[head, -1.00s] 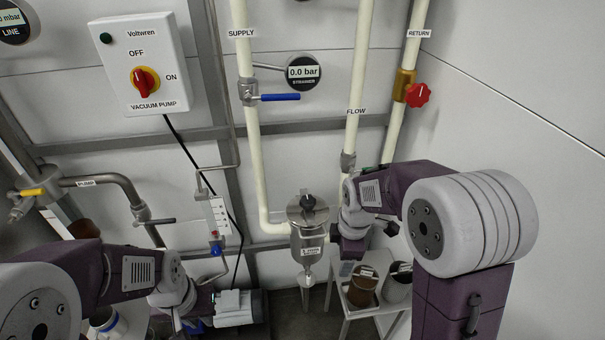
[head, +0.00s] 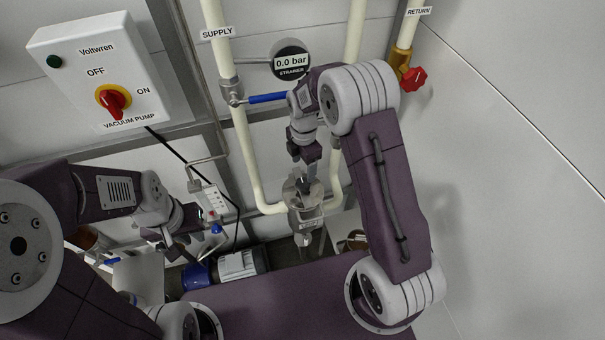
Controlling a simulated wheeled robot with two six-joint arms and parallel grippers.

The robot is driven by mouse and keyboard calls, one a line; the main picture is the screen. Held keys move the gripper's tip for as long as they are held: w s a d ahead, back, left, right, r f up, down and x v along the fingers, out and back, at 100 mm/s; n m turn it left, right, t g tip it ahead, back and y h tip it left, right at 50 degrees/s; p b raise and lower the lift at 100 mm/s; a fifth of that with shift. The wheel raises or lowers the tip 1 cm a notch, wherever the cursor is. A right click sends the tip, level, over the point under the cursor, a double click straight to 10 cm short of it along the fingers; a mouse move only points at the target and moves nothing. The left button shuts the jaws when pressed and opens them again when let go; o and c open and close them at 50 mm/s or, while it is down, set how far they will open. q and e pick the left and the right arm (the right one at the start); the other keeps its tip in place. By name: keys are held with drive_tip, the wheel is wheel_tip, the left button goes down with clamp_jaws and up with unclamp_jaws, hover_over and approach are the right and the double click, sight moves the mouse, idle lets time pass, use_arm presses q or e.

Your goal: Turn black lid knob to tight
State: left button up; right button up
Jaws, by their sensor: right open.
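The metal strainer pot (head: 306,217) hangs between the pale pipes at the middle of the head view, with its round lid (head: 291,190) on top. My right gripper (head: 308,174) points down just over the lid. It is open, and its fingers cover most of the black lid knob. I cannot tell whether the fingers stand around the knob or only above it. My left gripper (head: 180,252) is at the left, well away from the strainer, near the small blue-knobbed sight gauge. Its jaws are too small and dark to read.
A blue-handled supply valve (head: 268,97) and the round strainer gauge (head: 290,62) are behind my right arm. A red return valve (head: 413,79) is at the upper right. The vacuum pump switch box (head: 99,73) is at the upper left, a motor (head: 240,264) below.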

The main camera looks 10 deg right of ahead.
sight(303, 183)
wheel_tip(303, 183, down, 9)
drive_tip(key=p, duration=0.2)
drive_tip(key=shift+w+p, duration=0.1)
drive_tip(key=shift+p, duration=0.2)
drive_tip(key=shift+w+f, duration=0.15)
drive_tip(key=c, duration=1.4)
